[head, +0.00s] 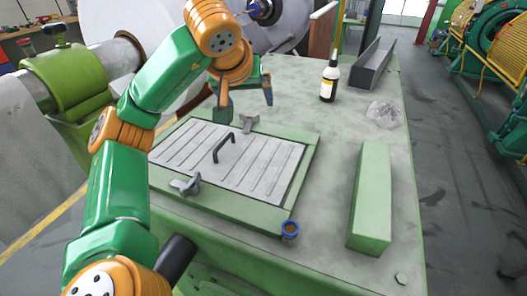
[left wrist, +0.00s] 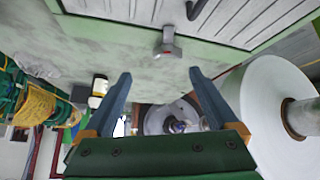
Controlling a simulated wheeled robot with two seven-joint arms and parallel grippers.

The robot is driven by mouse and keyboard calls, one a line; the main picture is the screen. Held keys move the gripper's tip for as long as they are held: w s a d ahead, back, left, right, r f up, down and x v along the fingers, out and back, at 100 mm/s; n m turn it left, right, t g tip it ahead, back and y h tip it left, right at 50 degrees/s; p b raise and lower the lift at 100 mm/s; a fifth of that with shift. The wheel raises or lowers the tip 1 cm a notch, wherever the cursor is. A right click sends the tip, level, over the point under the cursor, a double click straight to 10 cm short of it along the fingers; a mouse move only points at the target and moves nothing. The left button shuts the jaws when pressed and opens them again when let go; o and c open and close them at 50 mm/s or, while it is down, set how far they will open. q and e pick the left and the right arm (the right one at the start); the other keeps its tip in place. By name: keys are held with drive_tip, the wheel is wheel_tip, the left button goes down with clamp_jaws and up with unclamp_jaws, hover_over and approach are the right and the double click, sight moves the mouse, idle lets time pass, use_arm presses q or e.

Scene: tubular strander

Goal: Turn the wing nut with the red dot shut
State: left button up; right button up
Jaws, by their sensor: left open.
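A grey slatted cover plate (head: 265,160) with a black handle (head: 223,148) lies in a green frame on the machine top. One grey wing nut (head: 249,123) is at the plate's far edge; another wing nut (head: 186,185) is at its near left edge. In the left wrist view one wing nut (left wrist: 168,42) shows a small reddish patch. I cannot make out a red dot on either in the head view. My left gripper (head: 245,98) is open and empty, above the far wing nut and apart from it. Its spread fingers (left wrist: 160,74) also show in the left wrist view.
A dark bottle (head: 328,78), a clear crumpled bag (head: 384,115) and a grey channel (head: 373,64) stand at the back right. A green block (head: 370,198) lies right of the plate. A small blue-rimmed cup (head: 290,231) is at the front corner.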

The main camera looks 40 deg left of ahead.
sight(249, 113)
use_arm(q)
drive_tip(key=shift+s+d+f+m+y, duration=0.15)
drive_tip(key=shift+s+f+m+y, duration=0.15)
drive_tip(key=shift+s+f+m, duration=0.2)
drive_tip(key=shift+a+f+t+b, duration=0.1)
drive_tip(key=shift+a+t+b, duration=0.2)
drive_tip(key=shift+b, duration=0.1)
drive_tip(key=x, duration=0.6)
drive_tip(key=shift+w+a+b, duration=0.15)
drive_tip(key=shift+a+b, duration=0.1)
drive_tip(key=shift+b, duration=0.1)
drive_tip(key=c, duration=1.4)
drive_tip(key=shift+a+m+p, duration=0.1)
drive_tip(key=shift+m+p, duration=0.35)
drive_tip(key=shift+m, duration=0.15)
drive_tip(key=shift+o, duration=0.2)
drive_tip(key=shift+m+t+h+p, duration=0.3)
drive_tip(key=shift+m+t+h, duration=0.1)
drive_tip(key=shift+m+h, duration=0.6)
use_arm(e)
drive_tip(key=shift+f, duration=0.7)
